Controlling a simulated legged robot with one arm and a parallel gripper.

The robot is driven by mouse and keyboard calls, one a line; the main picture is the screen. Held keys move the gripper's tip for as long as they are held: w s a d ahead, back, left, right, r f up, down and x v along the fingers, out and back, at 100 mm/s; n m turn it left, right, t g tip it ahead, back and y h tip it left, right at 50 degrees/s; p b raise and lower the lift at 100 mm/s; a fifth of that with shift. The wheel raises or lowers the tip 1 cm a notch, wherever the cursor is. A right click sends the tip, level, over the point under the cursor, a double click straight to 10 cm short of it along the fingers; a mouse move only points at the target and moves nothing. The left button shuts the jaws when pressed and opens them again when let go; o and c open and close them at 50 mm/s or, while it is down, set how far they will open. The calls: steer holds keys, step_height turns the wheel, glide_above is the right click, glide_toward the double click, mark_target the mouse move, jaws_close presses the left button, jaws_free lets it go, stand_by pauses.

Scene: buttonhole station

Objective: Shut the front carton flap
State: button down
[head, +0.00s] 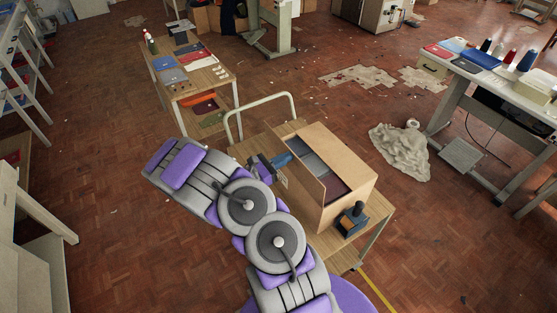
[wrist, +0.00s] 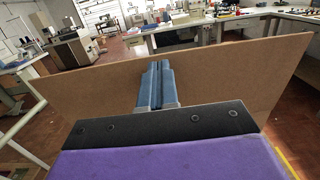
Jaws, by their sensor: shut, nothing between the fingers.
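The carton (head: 345,195) stands on a wooden cart, its top partly open, with folded dark and grey cloth inside. Its front flap (head: 308,176) stands up along the side facing my arm. In the wrist view the flap (wrist: 225,82) is a wide brown board crossing the picture in front of my gripper. My gripper (head: 288,157) is shut and empty, at the outer face of the flap near its far end. Its blue fingers (wrist: 155,70) point at the board; whether they touch it I cannot tell.
The wooden cart (head: 250,150) has a white rail handle (head: 258,107) at its far left end. A dark blue tool (head: 352,218) stands beside the carton's near end. Another wooden table (head: 205,78) is behind left; a white workbench (head: 500,90) is at right.

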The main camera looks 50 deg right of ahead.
steer(key=s+d+t+y+p, duration=0.3)
steer(key=d+y+p, duration=0.6)
steer(key=d+p, duration=0.1)
steer(key=shift+s+d+f+t+y+p, duration=0.15)
steer(key=shift+s+d+f+y+p, duration=0.3)
steer(key=shift+d+f, duration=0.6)
steer(key=shift+s+d+f+t+y+p, duration=0.25)
steer(key=shift+d+f+y, duration=0.35)
steer(key=shift+f, duration=0.8)
steer(key=shift+s+d+f+t+y+p, duration=0.15)
steer(key=shift+d+f+y+p, duration=0.3)
steer(key=shift+d+f, duration=0.6)
steer(key=shift+a+f, duration=0.25)
steer(key=shift+f, duration=0.1)
steer(key=shift+s+a+f, duration=0.1)
steer(key=shift+s+f, duration=0.05)
steer(key=shift+f, duration=0.05)
steer(key=shift+r, duration=0.1)
steer(key=shift+d+r, duration=0.2)
steer(key=shift+r, duration=0.5)
steer(key=v, duration=1.7)
steer(key=shift+p, duration=0.4)
